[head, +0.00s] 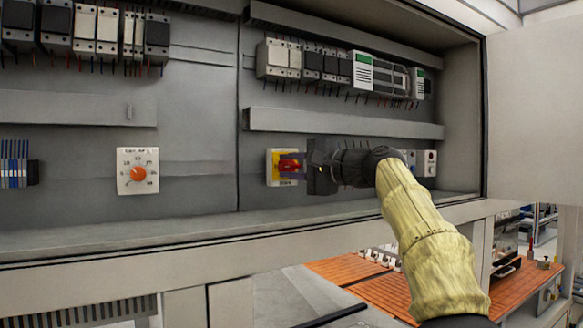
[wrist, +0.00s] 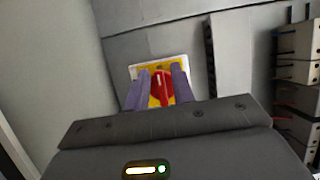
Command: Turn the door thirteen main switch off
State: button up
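The main switch is a yellow plate (head: 273,170) with a red rotary handle (head: 289,166), low on the cabinet's back panel. It also shows in the wrist view as a yellow plate (wrist: 154,101) with a pale rim and a red handle (wrist: 162,86) bearing a white mark. My gripper (head: 292,166) is in front of the switch, one finger on either side of the handle. In the wrist view my gripper (wrist: 160,84) has its fingers apart, with the handle between their tips. No firm contact can be made out. The label lettering is too small to read fully.
An orange rotary knob (head: 138,174) on a white plate is to the left. A grey trunking rail (head: 340,123) runs above the switch. Small white devices (head: 427,162) sit right of my arm. The cabinet door (head: 535,120) stands open at right.

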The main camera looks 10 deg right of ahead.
jog(key=shift+w+f, duration=0.2)
jog(key=shift+w, duration=0.05)
jog(key=shift+s, duration=0.15)
jog(key=b+v, duration=0.6)
jog(key=v, duration=1.1)
